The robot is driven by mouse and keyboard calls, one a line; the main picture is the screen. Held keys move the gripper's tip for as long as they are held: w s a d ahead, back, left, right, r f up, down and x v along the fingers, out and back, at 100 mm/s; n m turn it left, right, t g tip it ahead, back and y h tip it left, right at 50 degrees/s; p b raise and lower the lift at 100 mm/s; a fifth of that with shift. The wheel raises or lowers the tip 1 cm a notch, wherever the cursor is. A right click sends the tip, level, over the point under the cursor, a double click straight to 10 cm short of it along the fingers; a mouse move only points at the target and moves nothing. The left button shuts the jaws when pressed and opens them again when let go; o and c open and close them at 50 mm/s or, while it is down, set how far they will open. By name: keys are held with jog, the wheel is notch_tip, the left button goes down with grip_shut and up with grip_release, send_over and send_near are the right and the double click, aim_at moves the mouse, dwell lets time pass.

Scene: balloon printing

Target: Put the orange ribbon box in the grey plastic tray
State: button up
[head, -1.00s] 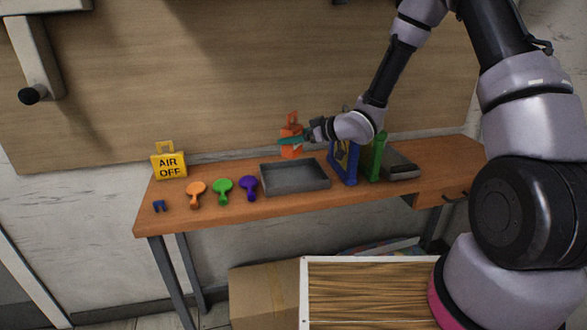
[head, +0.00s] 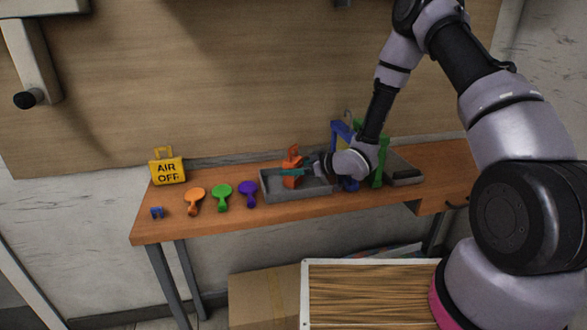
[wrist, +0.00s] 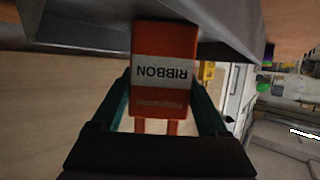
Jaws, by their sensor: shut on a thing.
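The orange ribbon box (head: 292,171) is in my gripper (head: 292,172), at the grey plastic tray (head: 300,194) on the bench. In the wrist view the orange box (wrist: 165,50) carries a white band reading RIBBON, upside down. The fingers (wrist: 165,100) press on both its sides. The grey tray's metal-looking edge (wrist: 225,22) shows at the top of the wrist view, close to the box's end. I cannot tell if the box touches the tray floor.
A yellow AIR OFF box (head: 167,171) stands at the bench's left. Orange (head: 194,200), green (head: 222,195) and purple (head: 247,193) paddle-shaped things lie left of the tray. Blue (head: 344,140) and green (head: 380,160) frames stand right of it, close to my wrist.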

jog(key=shift+f, duration=0.15)
jog(key=o, duration=1.4)
jog(key=shift+c, duration=0.2)
jog(key=shift+d+r, duration=0.15)
jog(key=shift+r, duration=0.1)
jog(key=v, duration=1.1)
jog(key=shift+s+d+r, duration=0.15)
jog(key=shift+s+d, duration=0.1)
jog(key=shift+d, duration=0.05)
